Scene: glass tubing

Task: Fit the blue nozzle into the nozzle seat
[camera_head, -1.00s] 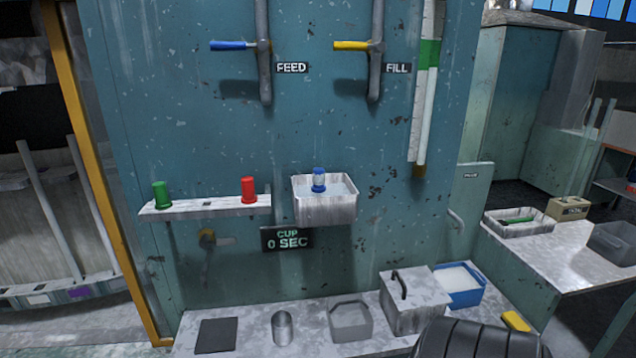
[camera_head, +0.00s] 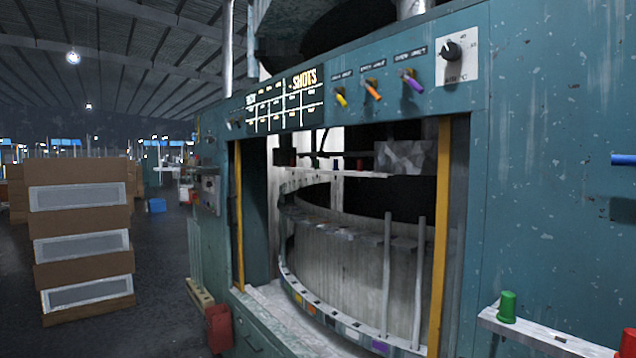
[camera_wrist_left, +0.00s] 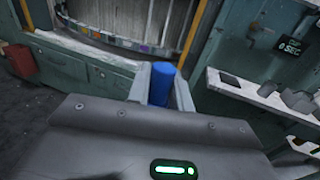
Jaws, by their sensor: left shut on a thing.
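My left gripper (camera_wrist_left: 160,92) is in the left wrist view only, shut on a blue cylinder, the blue nozzle (camera_wrist_left: 162,82). The nozzle stands up between the two pale fingers; its lower end is hidden by the gripper body. The gripper is in the air before the teal machine and touches nothing else that I can see. I cannot make out a nozzle seat in these views. My right gripper is not in view.
A green nozzle (camera_head: 507,307) and a partly cut-off red one (camera_head: 627,343) stand on a wall shelf (camera_head: 545,335). The machine opening with a curved ring (camera_head: 330,322) lies left of them. Stacked boxes (camera_head: 80,240) stand far left.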

